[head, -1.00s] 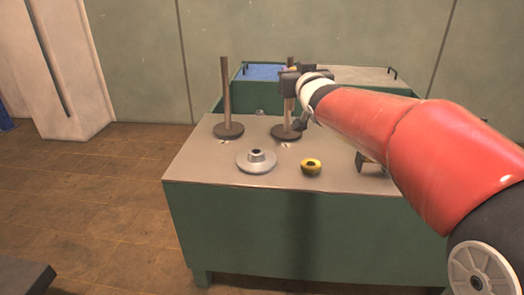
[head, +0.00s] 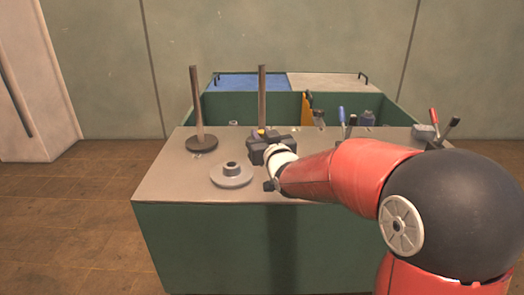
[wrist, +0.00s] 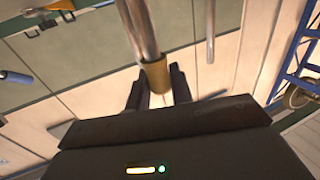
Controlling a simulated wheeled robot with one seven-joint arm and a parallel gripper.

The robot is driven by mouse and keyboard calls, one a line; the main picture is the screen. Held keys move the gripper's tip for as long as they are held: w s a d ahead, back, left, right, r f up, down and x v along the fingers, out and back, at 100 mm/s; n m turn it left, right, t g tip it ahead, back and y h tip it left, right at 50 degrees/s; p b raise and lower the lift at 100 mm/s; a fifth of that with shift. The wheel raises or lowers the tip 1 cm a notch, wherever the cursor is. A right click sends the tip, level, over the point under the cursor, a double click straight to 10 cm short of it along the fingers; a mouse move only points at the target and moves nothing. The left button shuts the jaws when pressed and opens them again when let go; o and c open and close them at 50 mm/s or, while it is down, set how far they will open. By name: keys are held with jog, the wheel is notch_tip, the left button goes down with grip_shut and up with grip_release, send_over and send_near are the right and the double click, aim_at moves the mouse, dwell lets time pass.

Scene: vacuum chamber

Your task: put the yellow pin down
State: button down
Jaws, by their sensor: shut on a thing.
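My gripper (head: 268,146) is low over the middle of the table, in front of the right upright post (head: 262,98). The wrist view shows my gripper (wrist: 157,90) shut on the yellow pin (wrist: 154,76), a short dull-yellow cylinder between the dark fingers. A shiny rod runs up the picture from behind the pin. A small bit of yellow (head: 261,131) shows above the fingers in the head view. The pin's underside is hidden, so I cannot tell whether it touches the table.
On the table (head: 165,182) are a grey flanged disc (head: 231,175) and a left post with a dark round base (head: 201,143). Red- and blue-handled tools stand at right. A green open bin (head: 225,106) is behind. The front left of the tabletop is clear.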

jog(key=shift+f, duration=2.1)
jog(key=shift+f, duration=0.15)
jog(key=c, duration=1.2)
grip_release()
jog(key=shift+b, duration=0.3)
jog(key=shift+c, duration=0.2)
